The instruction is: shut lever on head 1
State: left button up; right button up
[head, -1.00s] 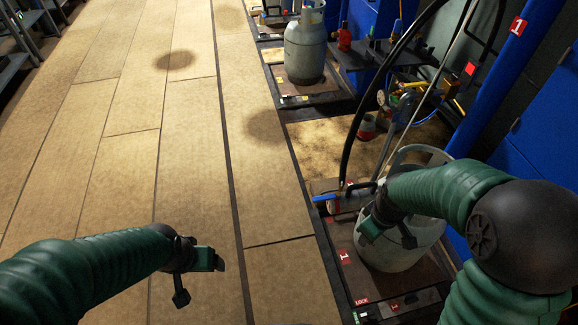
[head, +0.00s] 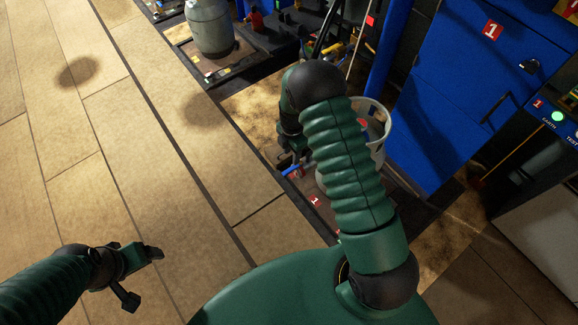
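The blue lever (head: 293,172) on head 1 is a small blue bar at the scale's left edge, close beside a small red part. My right gripper (head: 289,158) is just above the lever; it is dark and partly hidden by my own arm. I cannot tell whether it touches the lever or how its fingers stand. A red label with a 1 (head: 315,202) marks the scale. My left gripper (head: 142,277) is open and empty over the floor at lower left.
Another grey cylinder (head: 209,27) stands on a scale farther back. A blue cabinet (head: 440,110) and a console with a green light (head: 558,117) are at the right. The tan plank floor (head: 110,130) on the left is clear.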

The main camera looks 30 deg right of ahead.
aim_at(288, 170)
jog(key=a+f, duration=0.1)
jog(key=f, duration=0.3)
jog(key=a+f+b, duration=0.1)
jog(key=f, duration=0.2)
jog(key=shift+a+f, duration=0.1)
jog(key=shift+a, duration=0.2)
jog(key=shift+f, duration=0.4)
jog(key=shift+d+f, duration=0.25)
jog(key=shift+f, duration=0.1)
jog(key=shift+d+f, duration=0.25)
jog(key=shift+d, duration=0.35)
jog(key=shift+a, duration=0.1)
jog(key=shift+c, duration=1.3)
jog(key=shift+a+r, duration=0.2)
jog(key=shift+a, duration=0.25)
grip_shut()
jog(key=shift+d, duration=0.25)
pick_arm(q)
jog(key=shift+a+f, duration=0.75)
jog(key=shift+a, duration=0.05)
jog(key=shift+a, duration=0.1)
